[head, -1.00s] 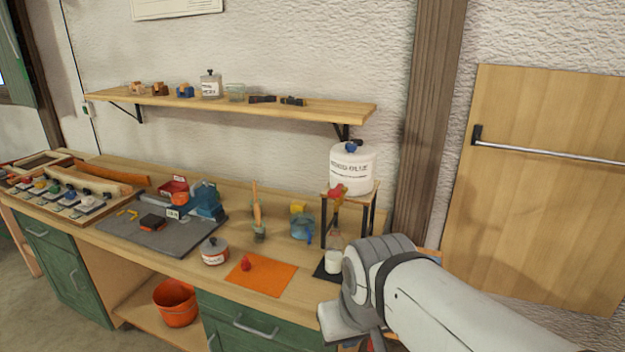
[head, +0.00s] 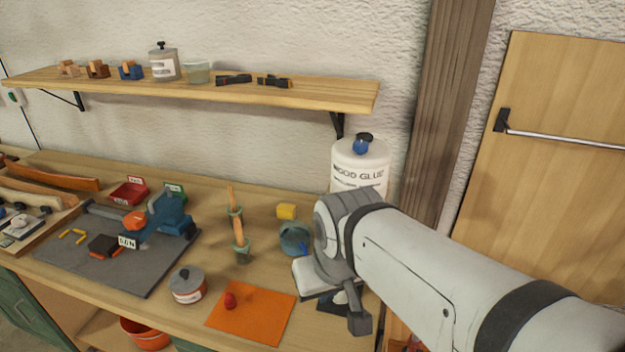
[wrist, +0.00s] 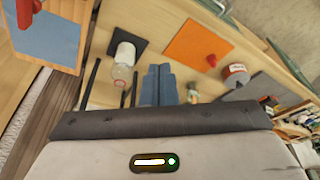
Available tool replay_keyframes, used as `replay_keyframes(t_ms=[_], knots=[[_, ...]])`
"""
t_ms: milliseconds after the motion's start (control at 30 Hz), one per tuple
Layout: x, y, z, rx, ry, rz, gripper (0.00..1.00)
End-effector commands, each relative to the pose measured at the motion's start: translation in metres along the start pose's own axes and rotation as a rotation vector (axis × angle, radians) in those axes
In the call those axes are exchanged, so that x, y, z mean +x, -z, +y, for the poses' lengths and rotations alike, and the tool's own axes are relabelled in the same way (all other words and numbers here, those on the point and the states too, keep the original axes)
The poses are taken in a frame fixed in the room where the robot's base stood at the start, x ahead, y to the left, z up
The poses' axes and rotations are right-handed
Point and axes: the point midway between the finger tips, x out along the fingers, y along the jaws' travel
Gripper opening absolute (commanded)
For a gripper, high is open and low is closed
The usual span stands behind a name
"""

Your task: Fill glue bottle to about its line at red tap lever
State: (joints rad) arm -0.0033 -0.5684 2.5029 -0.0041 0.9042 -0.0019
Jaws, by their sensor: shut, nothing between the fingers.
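The glue bottle (wrist: 124,55) stands on a black mat (wrist: 137,27) in the wrist view, pale and translucent; its line and fill level are too small to read. My gripper (wrist: 159,70) is shut and empty, its blue-grey fingers to the right of the bottle and apart from it in the picture. The white wood glue tub (head: 360,166) with a blue knob stands at the back right in the head view. My arm hides the red tap lever and most of the bottle there. A small red piece (head: 230,300) sits on an orange mat (head: 252,314).
Dark stand legs (wrist: 90,84) show near the bottle. A shelf (head: 200,91) overhangs the bench's back.

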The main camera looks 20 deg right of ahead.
Motion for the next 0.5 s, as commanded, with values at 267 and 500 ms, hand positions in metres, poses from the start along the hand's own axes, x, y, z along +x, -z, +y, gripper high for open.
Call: replay_keyframes(t_ms=[267, 500], knots=[[-0.004, 0.005, 0.001, -0.017, -0.001, -0.005, 0.0], [-0.044, 0.07, 0.028, -0.261, -0.004, -0.087, 0.0]])
